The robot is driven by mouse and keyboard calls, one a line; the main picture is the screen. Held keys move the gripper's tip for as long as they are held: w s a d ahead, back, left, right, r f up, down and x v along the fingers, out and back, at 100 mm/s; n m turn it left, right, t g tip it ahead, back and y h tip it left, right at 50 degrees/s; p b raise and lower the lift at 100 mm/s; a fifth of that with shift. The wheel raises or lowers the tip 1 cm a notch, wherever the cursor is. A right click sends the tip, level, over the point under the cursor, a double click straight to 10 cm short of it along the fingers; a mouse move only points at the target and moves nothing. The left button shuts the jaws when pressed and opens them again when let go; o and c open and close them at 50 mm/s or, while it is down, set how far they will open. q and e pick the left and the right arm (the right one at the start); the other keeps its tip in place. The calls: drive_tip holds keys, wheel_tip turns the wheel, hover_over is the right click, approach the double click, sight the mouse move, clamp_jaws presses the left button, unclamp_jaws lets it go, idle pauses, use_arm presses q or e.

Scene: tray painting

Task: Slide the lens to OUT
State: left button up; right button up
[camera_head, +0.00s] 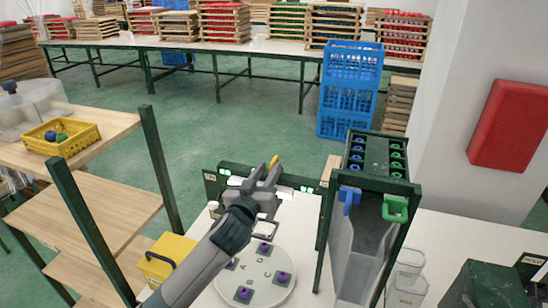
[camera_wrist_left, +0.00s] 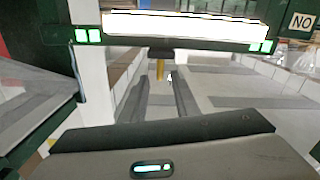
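A dark green frame (camera_head: 211,186) with white bright panels stands on the white table; its long lit panel (camera_wrist_left: 185,27) fills the top of the left wrist view. I cannot clearly tell which part is the lens, and no OUT mark is readable. A short yellow-gold peg (camera_wrist_left: 160,70) hangs below a black mount under that panel; a yellow tip (camera_head: 274,160) shows at my fingers in the head view. My left gripper (camera_head: 266,174) is open, its two fingers (camera_wrist_left: 163,82) pointing at the peg, with the peg seen between their tips. Contact cannot be told. My right gripper is not in view.
A round white plate (camera_head: 262,290) with purple knobs lies beneath my left arm. A tall green-framed bin (camera_head: 361,250) with blue and green clips stands close on the right. A yellow box (camera_head: 168,262) and wooden shelves (camera_head: 105,215) are at left.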

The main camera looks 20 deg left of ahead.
use_arm(q)
drive_tip(key=shift+w+d+p, duration=0.1)
drive_tip(key=shift+w+p, duration=0.45)
drive_tip(key=shift+w, duration=2.15)
drive_tip(key=shift+c, duration=0.7)
